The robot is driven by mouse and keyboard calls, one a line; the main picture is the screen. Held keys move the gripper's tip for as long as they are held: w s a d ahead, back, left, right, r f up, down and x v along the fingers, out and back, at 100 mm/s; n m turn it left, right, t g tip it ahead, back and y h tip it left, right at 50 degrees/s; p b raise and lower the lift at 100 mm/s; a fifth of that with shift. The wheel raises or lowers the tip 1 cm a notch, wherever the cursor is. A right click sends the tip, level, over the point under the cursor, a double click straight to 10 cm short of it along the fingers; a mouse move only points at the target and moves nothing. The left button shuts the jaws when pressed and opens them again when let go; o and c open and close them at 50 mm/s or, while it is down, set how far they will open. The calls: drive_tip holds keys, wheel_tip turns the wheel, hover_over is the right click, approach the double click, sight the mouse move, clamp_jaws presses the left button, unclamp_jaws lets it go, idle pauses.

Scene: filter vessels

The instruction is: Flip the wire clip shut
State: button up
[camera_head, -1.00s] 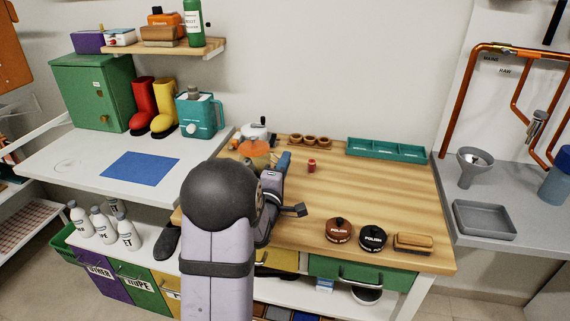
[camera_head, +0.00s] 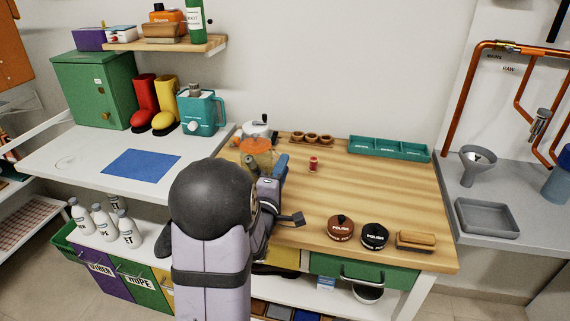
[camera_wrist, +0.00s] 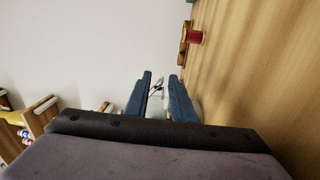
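In the wrist view, a thin dark wire loop, likely the wire clip (camera_wrist: 157,87), shows between the fingers of my gripper (camera_wrist: 160,78). A pale, glassy vessel (camera_wrist: 157,106) sits behind and below it, mostly hidden by the fingers. The two blue fingers stand apart with a gap between them. I cannot tell whether either finger touches the wire.
Two polish tins (camera_head: 341,228) and a brush (camera_head: 416,240) lie near the front edge. The middle right is clear.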

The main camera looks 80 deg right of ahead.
drive_tip(key=shift+a+f, duration=0.1)
drive_tip(key=shift+a, duration=1.75)
wheel_tip(320, 180, up, 4)
drive_tip(key=s+d+m+g+h+p, duration=0.1)
drive_tip(key=s+d+m+g+p, duration=0.15)
drive_tip(key=m, duration=0.45)
drive_tip(key=shift+m+t+y, duration=0.35)
drive_tip(key=shift+m+y, duration=0.35)
drive_tip(key=shift+m, duration=0.1)
drive_tip(key=w+f, duration=0.1)
drive_tip(key=f, duration=0.1)
drive_tip(key=w+f+b, duration=0.1)
drive_tip(key=w+f, duration=0.1)
drive_tip(key=shift+w+a, duration=0.1)
drive_tip(key=shift+a, duration=0.1)
drive_tip(key=shift+s+d+p, duration=0.2)
drive_tip(key=shift+d, duration=1.65)
drive_tip(key=shift+s+d+p, duration=0.15)
drive_tip(key=shift+d+p, duration=0.05)
drive_tip(key=shift+d, duration=1.6)
clamp_jaws()
unclamp_jaws()
